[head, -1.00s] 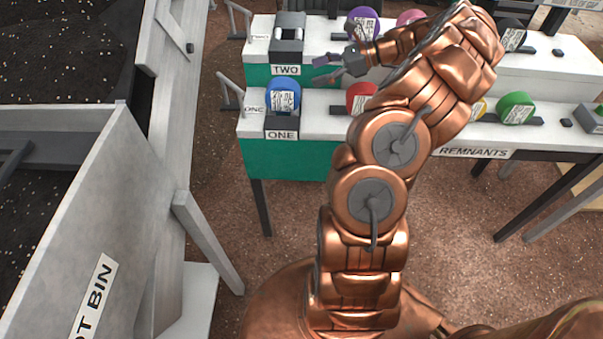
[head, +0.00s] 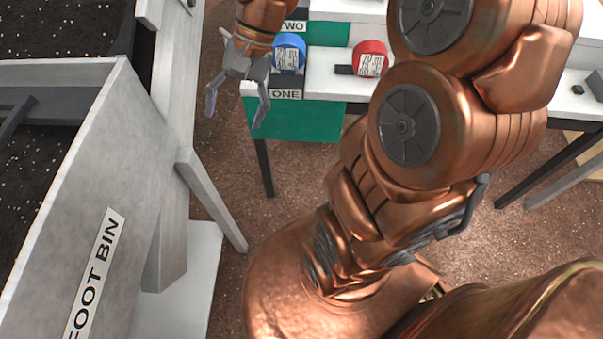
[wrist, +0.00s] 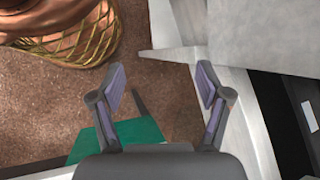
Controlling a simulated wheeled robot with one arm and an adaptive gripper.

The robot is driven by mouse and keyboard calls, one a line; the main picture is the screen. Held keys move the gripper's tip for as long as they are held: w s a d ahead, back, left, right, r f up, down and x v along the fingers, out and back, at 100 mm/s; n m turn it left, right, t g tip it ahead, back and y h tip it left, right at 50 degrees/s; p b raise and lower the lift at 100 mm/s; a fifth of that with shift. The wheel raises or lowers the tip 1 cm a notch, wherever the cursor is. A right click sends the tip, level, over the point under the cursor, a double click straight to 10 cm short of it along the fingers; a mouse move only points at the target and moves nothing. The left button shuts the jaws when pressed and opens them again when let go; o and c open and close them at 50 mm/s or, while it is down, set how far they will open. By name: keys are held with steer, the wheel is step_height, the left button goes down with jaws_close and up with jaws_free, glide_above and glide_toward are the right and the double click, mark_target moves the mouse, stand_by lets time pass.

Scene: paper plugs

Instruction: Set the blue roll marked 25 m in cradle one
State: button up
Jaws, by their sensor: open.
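The blue roll (head: 289,48) with a white printed label sits upright at the dark cradle marked ONE (head: 285,82), at the left end of the near white bench. It appears to rest in that cradle; its print is too small to read. My gripper (head: 236,113) is open and empty, pointing down, left of and in front of the roll, apart from it. In the wrist view my gripper (wrist: 161,76) has nothing between its spread fingers. The roll is not seen in the wrist view.
A red roll (head: 370,56) stands right of the blue one on the bench. The grey FOOT BIN (head: 120,190) wall is at left. My arm hides much of the right side.

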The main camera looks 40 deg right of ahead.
steer(key=s+d+f+n+h, duration=0.1)
steer(key=s+f+n+h, duration=0.1)
steer(key=s, duration=0.6)
steer(key=s+d+f+n+h, duration=0.1)
steer(key=s+f+n+h, duration=0.1)
steer(key=s+n+h, duration=0.2)
steer(key=s+n, duration=0.2)
steer(key=s, duration=0.2)
steer(key=shift+s+d, duration=0.15)
steer(key=shift+d, duration=0.1)
